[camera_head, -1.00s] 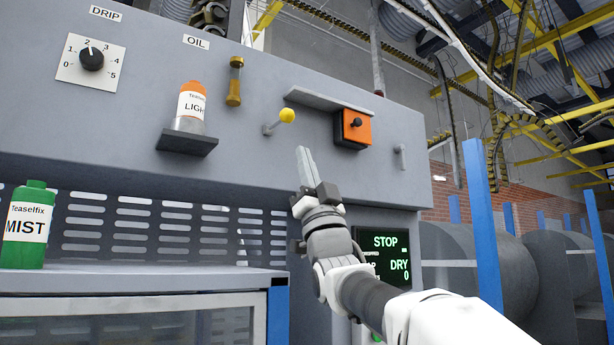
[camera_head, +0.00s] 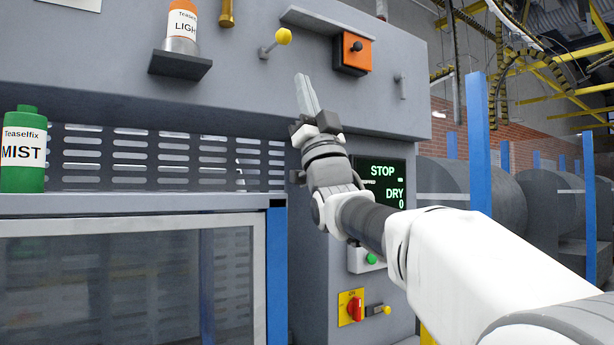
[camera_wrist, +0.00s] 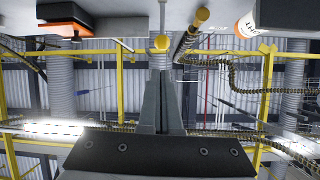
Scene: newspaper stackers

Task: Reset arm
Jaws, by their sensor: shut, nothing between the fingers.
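My gripper (camera_head: 306,95) is shut and empty, its fingers pointing up in front of the grey machine panel (camera_head: 230,70) in the head view. Its tips show a little below and right of the yellow-knobbed lever (camera_head: 282,37). The shut fingers also show in the wrist view (camera_wrist: 162,80), with the yellow knob (camera_wrist: 160,43) just beyond their tips. I cannot tell from these views whether the fingers touch the knob. My white arm reaches in from the lower right.
An orange switch box (camera_head: 352,53) sits right of the lever under a ledge. A bottle (camera_head: 182,22) stands on a small shelf (camera_head: 180,64), and a green MIST bottle (camera_head: 24,150) at left. A STOP/DRY screen (camera_head: 383,182) and red rotary switch (camera_head: 354,307) are near my arm. A blue post (camera_head: 478,140) stands right.

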